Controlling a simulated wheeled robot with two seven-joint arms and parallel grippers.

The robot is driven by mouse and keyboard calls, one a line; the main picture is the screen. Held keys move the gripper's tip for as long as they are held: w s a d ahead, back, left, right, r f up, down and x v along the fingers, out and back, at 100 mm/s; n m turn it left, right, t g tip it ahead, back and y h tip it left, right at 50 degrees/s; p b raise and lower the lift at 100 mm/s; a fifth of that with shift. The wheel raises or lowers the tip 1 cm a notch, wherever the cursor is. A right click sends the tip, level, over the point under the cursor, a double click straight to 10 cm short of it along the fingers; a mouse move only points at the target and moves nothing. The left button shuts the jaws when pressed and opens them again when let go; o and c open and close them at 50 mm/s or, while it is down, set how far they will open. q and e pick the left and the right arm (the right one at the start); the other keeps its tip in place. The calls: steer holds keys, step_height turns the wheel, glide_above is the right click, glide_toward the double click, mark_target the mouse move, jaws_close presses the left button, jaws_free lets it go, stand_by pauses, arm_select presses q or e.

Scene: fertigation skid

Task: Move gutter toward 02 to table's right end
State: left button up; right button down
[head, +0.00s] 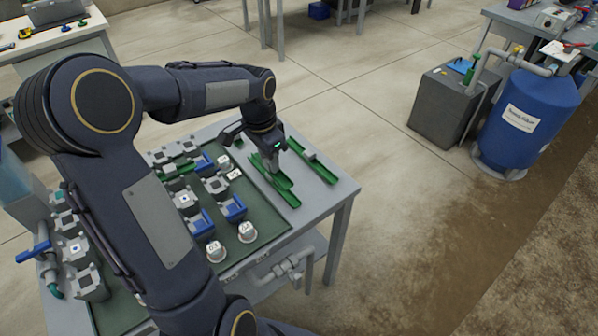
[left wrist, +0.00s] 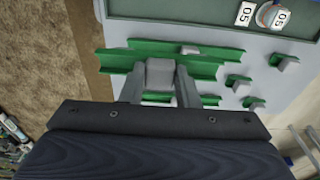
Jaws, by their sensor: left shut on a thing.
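Several green gutter pieces lie on the bare grey strip of the table (head: 327,203), beside the dark green mat. My left gripper (head: 271,166) is down at one green gutter (head: 284,190). In the left wrist view, my left gripper (left wrist: 160,88) is shut around a grey block on a long green gutter (left wrist: 204,67) that runs crosswise. Another green gutter (head: 318,168) lies apart to the right in the head view. White caps marked with numbers, one (head: 247,232) near the mat's edge, stand on the mat. A label reading 02 cannot be made out. My right gripper is out of view.
Blue and grey fittings (head: 201,222) crowd the mat left of the gutters. Short green pieces with grey blocks (left wrist: 239,84) lie in the left wrist view. A blue tank (head: 525,125) and grey box stand on the floor, well clear of the table.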

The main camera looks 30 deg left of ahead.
arm_select(q)
steer(key=w+f, duration=0.2)
steer(key=w, duration=0.1)
steer(key=w+d+f, duration=0.1)
steer(key=w+f, duration=0.2)
steer(key=w+d+f, duration=0.1)
steer(key=w+f, duration=0.2)
steer(key=shift+w+d+p, duration=0.15)
steer(key=shift+w+p, duration=0.15)
steer(key=shift+w, duration=0.1)
step_height(320, 180, down, 4)
steer(key=shift+w+r, duration=0.15)
steer(key=shift+r, duration=0.1)
steer(key=shift+f, duration=0.1)
steer(key=o, duration=1)
